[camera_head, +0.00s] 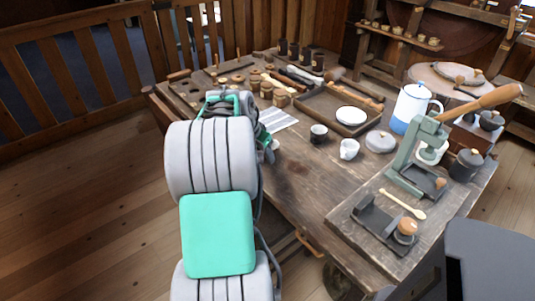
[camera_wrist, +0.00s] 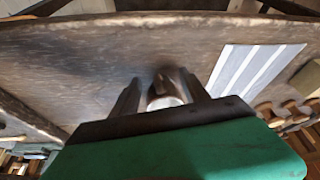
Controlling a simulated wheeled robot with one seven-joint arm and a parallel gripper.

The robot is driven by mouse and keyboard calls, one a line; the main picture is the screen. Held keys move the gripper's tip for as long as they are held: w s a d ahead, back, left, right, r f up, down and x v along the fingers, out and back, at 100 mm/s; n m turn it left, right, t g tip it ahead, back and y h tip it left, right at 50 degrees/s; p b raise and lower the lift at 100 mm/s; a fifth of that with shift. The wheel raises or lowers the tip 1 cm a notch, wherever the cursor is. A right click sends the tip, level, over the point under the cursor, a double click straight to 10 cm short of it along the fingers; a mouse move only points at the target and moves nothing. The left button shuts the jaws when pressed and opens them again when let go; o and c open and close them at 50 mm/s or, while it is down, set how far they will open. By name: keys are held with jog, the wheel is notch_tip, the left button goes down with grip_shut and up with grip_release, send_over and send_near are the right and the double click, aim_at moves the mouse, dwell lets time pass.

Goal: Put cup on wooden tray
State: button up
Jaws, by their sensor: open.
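The wooden tray (camera_head: 318,103) lies on the workbench with a white plate (camera_head: 351,115) on its right part. A white cup (camera_head: 349,149) with a handle stands upright in front of the tray. A small dark cup (camera_head: 318,133) stands to its left, near the tray's front edge. My gripper (camera_wrist: 162,95) is open low over the bench, left of both cups; my arm mostly hides it in the head view. In the wrist view, a blurred dark thing with a pale round end (camera_wrist: 165,101) shows between the fingers. I cannot tell what it is.
A striped paper sheet (camera_head: 277,120) lies beside my gripper. Small wooden spools and tools crowd the back left. The bench front is mostly bare.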

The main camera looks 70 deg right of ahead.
jog(key=shift+c, duration=0.4)
grip_shut()
dwell(0.9)
